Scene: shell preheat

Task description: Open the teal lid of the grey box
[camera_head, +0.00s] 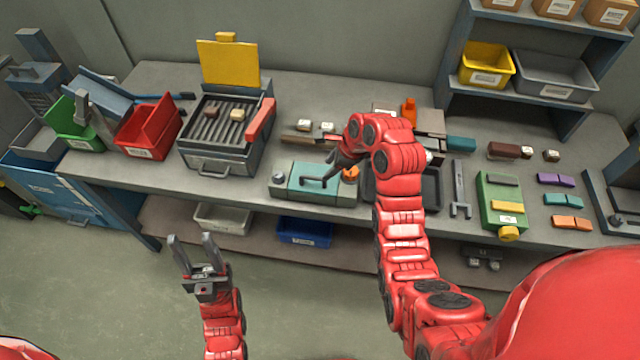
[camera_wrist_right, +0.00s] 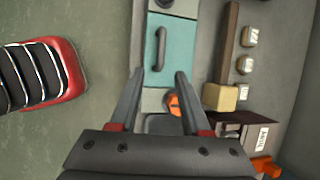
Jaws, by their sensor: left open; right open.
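The grey box (camera_head: 345,198) stands near the front edge of the workbench, with its teal lid (camera_head: 300,190) lying flat on top. The lid also shows in the right wrist view (camera_wrist_right: 182,45), where its dark bar handle (camera_wrist_right: 160,48) runs lengthwise. My right gripper (camera_head: 335,165) is above the box's right part in the head view. In the right wrist view my right gripper (camera_wrist_right: 160,76) is open, its fingers on either side of the handle's line; contact is not clear. My left gripper (camera_head: 195,242) is open and empty, in front of the bench, away from the box.
Red (camera_head: 150,128) and green (camera_head: 78,135) bins stand at the left.

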